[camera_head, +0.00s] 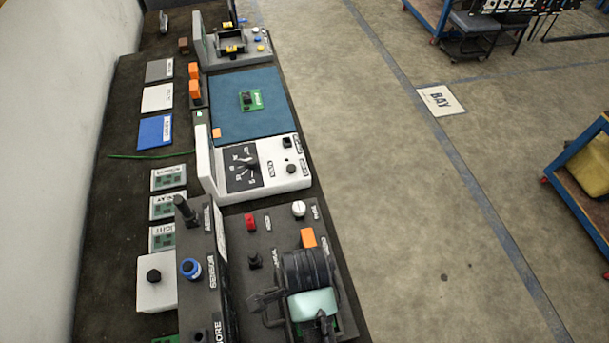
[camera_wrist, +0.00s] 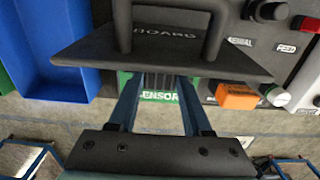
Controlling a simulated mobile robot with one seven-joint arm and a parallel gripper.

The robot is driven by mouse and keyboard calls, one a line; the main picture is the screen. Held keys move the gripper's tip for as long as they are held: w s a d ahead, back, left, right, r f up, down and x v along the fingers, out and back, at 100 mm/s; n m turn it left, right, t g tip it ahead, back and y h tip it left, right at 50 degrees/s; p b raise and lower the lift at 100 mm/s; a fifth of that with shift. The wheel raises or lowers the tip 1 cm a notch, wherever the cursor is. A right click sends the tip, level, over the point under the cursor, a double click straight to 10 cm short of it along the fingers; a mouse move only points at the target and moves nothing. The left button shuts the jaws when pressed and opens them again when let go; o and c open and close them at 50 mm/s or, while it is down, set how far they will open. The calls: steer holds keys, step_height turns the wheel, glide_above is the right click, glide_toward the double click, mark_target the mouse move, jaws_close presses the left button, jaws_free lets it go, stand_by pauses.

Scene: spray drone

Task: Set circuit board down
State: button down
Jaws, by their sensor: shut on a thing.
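A green circuit board (camera_wrist: 160,95) with a dark ribbed block and a partly readable sensor label is between my gripper's fingers (camera_wrist: 158,84) in the wrist view. My gripper is shut on it. In the head view my gripper (camera_head: 322,318) is over the near dark panel (camera_head: 278,230), and the arm hides most of the board. A dark plate with a handle (camera_wrist: 165,50) covers part of the board in the wrist view; whether they touch is unclear. Another green board (camera_head: 256,100) lies on the blue mat (camera_head: 265,125).
A white dial unit (camera_head: 284,178) stands beyond the near panel. An orange block (camera_head: 308,238), a red button (camera_head: 249,222) and a white knob (camera_head: 298,208) are close to my arm. Several labelled boards (camera_head: 168,178) lie at left. A blue bin (camera_wrist: 60,60) shows in the wrist view.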

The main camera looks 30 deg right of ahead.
steer(key=shift+f, duration=3.5)
steer(key=shift+f, duration=0.1)
steer(key=shift+c, duration=1.7)
jaws_free()
step_height(320, 180, up, 12)
steer(key=shift+r, duration=0.15)
steer(key=shift+w, duration=0.1)
